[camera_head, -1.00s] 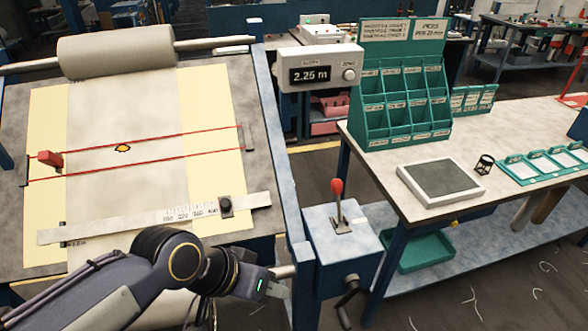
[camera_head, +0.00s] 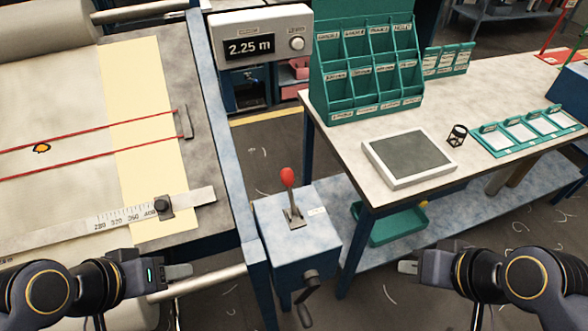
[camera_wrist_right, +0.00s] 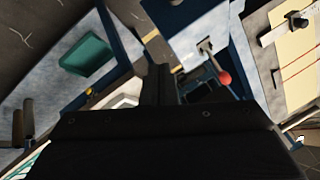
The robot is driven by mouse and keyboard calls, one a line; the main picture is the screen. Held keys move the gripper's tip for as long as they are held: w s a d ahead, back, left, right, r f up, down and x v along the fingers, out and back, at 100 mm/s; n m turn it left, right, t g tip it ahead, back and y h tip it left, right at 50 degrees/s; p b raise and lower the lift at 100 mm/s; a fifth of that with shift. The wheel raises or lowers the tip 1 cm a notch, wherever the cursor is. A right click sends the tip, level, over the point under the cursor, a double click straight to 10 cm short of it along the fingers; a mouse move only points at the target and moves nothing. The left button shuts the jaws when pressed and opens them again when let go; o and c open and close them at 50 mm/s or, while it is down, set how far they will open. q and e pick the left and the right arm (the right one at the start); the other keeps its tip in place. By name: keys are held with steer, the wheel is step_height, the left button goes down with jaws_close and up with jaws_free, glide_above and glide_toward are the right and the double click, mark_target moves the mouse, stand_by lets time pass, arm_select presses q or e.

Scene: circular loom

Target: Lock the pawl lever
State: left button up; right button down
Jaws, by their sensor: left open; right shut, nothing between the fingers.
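The pawl lever (camera_head: 291,195) stands up from a slotted plate on top of a blue box, its red knob at the upper end. It also shows in the right wrist view (camera_wrist_right: 218,68), to the right of the fingers. My left gripper (camera_head: 190,270) is open, left of the blue box and near the loom's lower roller. My right gripper (camera_head: 402,267) is shut and empty, to the right of the box. Neither gripper touches the lever. A small white label (camera_head: 317,211) lies beside the lever; I cannot read it.
A dark hand crank (camera_head: 306,292) sticks out of the box's front. The loom's blue side rail (camera_head: 222,150) runs just left of the box. The workbench (camera_head: 350,172) with a green rack (camera_head: 366,65) stands to the right. A green tray (camera_head: 392,225) sits on its lower shelf.

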arm_select(q)
steer(key=shift+o, duration=0.2)
step_height(320, 180, down, 6)
steer(key=b, duration=0.5)
steer(key=shift+b, duration=0.4)
arm_select(e)
steer(key=w+a+f+m+g+y, duration=0.1)
steer(key=w+a+m+g+y, duration=0.25)
steer(key=w, duration=0.95)
steer(key=m+y+b, duration=0.2)
steer(key=y+b, duration=0.3)
steer(key=y, duration=0.3)
glide_toward(290, 191)
steer(key=w+d, duration=0.2)
steer(key=w, duration=0.6)
arm_select(q)
step_height(290, 191, down, 5)
steer(key=shift+r, duration=0.2)
arm_select(e)
steer(key=shift+s+a+r+h, duration=0.1)
steer(key=shift+a+h, duration=0.15)
steer(key=shift+a, duration=0.05)
